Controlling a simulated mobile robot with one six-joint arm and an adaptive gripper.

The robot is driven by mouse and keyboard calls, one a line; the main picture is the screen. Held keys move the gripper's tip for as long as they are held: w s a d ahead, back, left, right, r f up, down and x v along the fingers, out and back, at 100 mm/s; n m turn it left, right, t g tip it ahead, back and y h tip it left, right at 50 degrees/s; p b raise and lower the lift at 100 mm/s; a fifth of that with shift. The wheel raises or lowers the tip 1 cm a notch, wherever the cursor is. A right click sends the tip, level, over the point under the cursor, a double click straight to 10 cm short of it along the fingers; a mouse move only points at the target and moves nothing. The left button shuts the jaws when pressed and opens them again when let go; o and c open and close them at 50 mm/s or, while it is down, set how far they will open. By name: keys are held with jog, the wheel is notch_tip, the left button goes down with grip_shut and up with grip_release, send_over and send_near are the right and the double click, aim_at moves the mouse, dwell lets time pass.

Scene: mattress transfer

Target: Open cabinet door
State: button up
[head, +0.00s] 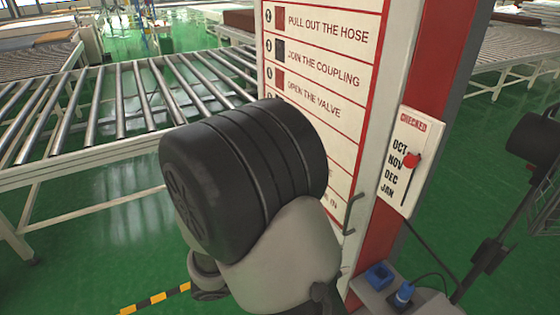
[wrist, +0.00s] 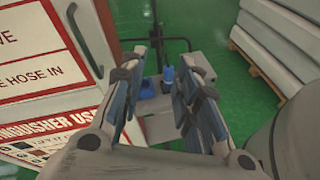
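The cabinet has a white door (head: 318,70) with red printed hose instructions, on the right half of the head view. Its grey bar handle (head: 352,212) is at the door's lower right edge. In the wrist view, the door (wrist: 40,50) fills the left side, and the handle (wrist: 84,40) stands out near its edge. The door looks shut. My gripper (wrist: 168,70) is open and empty, with the handle to the left of its fingers and apart from them. In the head view, my arm hides the lower door and the gripper is not visible.
A white card marked CHECKED with a red slider (head: 411,160) is on the cabinet's red side. A grey cart (head: 375,295) with blue items stands close by at right. A roller conveyor (head: 120,105) is at left. Stacked pale slabs (wrist: 280,40) are at the wrist view's right.

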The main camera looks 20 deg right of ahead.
aim_at(347, 217)
jog(key=w+a+f+n+t+h+p, duration=0.2)
jog(key=w+a+f+n+t+h, duration=0.1)
jog(key=w+n+t, duration=0.4)
jog(key=shift+n, duration=0.5)
jog(key=b+x, duration=0.1)
jog(key=x, duration=0.5)
jog(key=b+x, duration=0.1)
jog(key=x, duration=0.4)
jog(key=f+b+x, duration=0.1)
jog(key=x, duration=0.5)
jog(key=shift+s+d, duration=0.1)
jog(key=shift+d, duration=0.3)
jog(key=shift+c, duration=0.3)
grip_shut()
